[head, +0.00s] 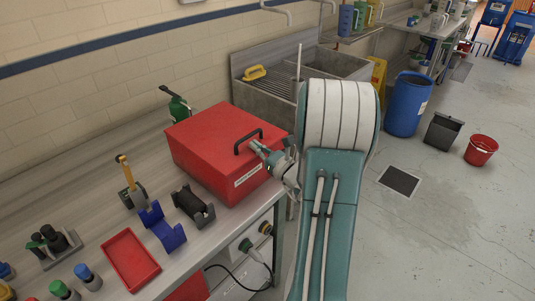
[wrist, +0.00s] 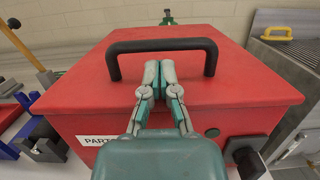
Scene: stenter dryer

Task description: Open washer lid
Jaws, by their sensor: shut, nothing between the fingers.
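The washer is a red box (head: 205,160) on the bench, with a white label on its front. Its red lid (wrist: 80,85) is down, and a black arched handle (wrist: 160,45) stands near the lid's front edge; the handle also shows in the head view (head: 247,136). My gripper (wrist: 160,66) is shut with nothing in it. Its fingertips appear between the handle's two legs, just below the bar in the wrist view. Whether they touch the handle or reach under it, I cannot tell. In the head view my gripper (head: 259,148) is at the handle's front side.
A red tray (head: 131,262), a blue holder (head: 163,232) and a black holder (head: 194,208) lie on the bench left of the washer. A sink (head: 275,98) is beyond.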

